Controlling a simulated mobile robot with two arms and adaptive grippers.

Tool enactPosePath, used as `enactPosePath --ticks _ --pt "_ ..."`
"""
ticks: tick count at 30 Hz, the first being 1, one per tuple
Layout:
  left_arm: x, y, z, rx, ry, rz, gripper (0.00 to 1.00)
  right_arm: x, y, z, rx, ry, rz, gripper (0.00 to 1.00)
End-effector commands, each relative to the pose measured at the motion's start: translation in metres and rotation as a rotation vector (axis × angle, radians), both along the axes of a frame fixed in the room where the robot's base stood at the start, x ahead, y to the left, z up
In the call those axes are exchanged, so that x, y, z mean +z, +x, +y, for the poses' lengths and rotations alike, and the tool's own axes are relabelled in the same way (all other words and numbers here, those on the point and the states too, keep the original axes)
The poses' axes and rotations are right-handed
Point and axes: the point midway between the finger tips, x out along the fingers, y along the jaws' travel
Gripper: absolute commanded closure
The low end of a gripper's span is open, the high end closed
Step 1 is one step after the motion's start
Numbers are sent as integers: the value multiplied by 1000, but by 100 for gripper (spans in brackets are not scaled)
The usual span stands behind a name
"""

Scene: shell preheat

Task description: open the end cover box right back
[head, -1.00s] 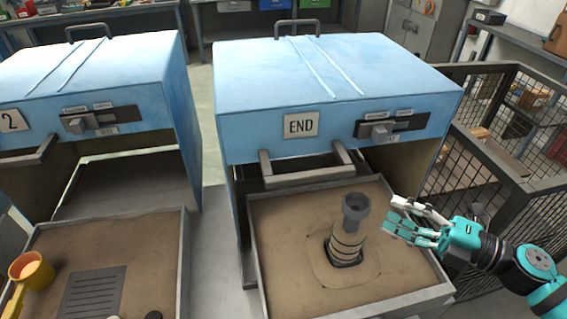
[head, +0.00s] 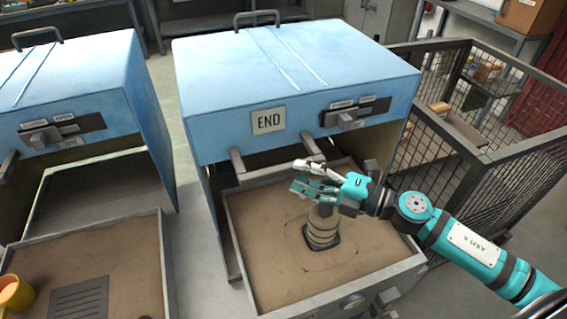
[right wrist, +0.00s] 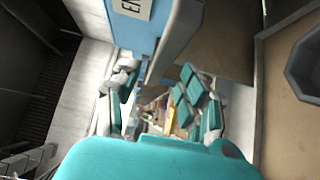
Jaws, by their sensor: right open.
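The END cover box (head: 215,135) is a blue hood with an END plate (head: 268,121) on its front. A grey handle bar (head: 262,174) sticks out below its front edge; its right part is partly covered by my right gripper. A grey slider latch (head: 346,119) is on the front, to the right of the plate. My right gripper (head: 303,178) is open in front of the handle's right part, above the ribbed post (head: 321,232). I cannot tell if it touches the handle. In the right wrist view, the fingers (right wrist: 160,105) are spread, with the box's blue edge beyond them. My left gripper is out of view.
A sand-filled tray (head: 232,235) with the post lies below the hood's front. Another blue box (head: 75,80) and tray stand at left, with a yellow cup (head: 14,294). A dark mesh cage (head: 490,190) stands at right, close to my right arm.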

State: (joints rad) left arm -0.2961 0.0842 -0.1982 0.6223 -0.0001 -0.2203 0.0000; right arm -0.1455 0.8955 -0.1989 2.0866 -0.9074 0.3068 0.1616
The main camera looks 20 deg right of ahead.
Motion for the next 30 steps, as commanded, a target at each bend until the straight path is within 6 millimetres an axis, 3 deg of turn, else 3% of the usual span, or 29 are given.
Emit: enactPosePath --ticks 9,21,30 --pt "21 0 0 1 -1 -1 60 3 29 31 0 1 -1 58" --pt "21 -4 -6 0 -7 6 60 0 33 36 1 0 0 58" --pt "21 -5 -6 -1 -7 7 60 0 33 36 1 0 0 96"
